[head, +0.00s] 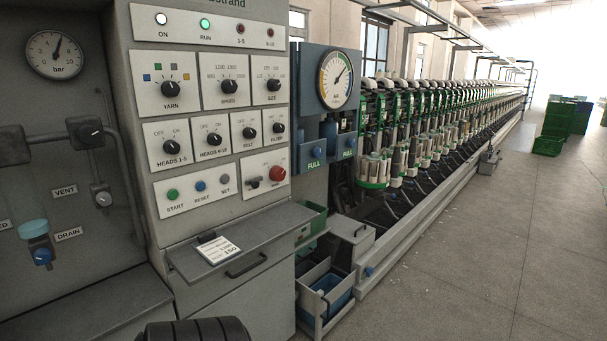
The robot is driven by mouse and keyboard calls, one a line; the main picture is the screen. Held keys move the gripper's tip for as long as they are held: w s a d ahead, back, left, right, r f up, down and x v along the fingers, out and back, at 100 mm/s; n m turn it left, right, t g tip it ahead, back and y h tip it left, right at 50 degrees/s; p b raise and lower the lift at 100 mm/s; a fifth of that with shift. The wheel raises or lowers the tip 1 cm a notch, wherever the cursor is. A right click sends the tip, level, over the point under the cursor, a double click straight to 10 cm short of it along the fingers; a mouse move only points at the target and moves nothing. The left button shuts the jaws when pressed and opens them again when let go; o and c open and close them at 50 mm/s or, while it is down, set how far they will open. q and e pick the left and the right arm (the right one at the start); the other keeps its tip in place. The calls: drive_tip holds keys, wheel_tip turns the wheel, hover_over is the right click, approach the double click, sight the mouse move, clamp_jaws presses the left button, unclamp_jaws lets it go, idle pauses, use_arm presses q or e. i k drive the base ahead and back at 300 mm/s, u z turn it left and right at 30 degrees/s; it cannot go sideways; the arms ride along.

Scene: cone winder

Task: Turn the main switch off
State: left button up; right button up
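The control panel (155,95) stands at the left of the head view. At its lower right is a small plate with a black lever-like switch (254,183) beside a red mushroom button (277,174). The lettering on this plate is too small to read, so I cannot tell for sure that the black switch is the main switch, nor its position. Above, the ON lamp (161,18) looks white and the RUN lamp (205,24) glows green; two red lamps beside them look dark.
Rotary knobs such as YARN (169,87) and START, RESET and SET buttons crowd the panel. A shelf (230,246) with a card (218,250) juts out below. Bins (325,290) stand right of the cabinet.

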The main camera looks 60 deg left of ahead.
sight(278, 173)
drive_tip(key=z, duration=0.05)
drive_tip(key=i, duration=2.1)
drive_tip(key=u, duration=0.85)
drive_tip(key=i, duration=1.1)
drive_tip(key=u, duration=1.65)
drive_tip(key=i, duration=0.6)
drive_tip(key=u, duration=0.55)
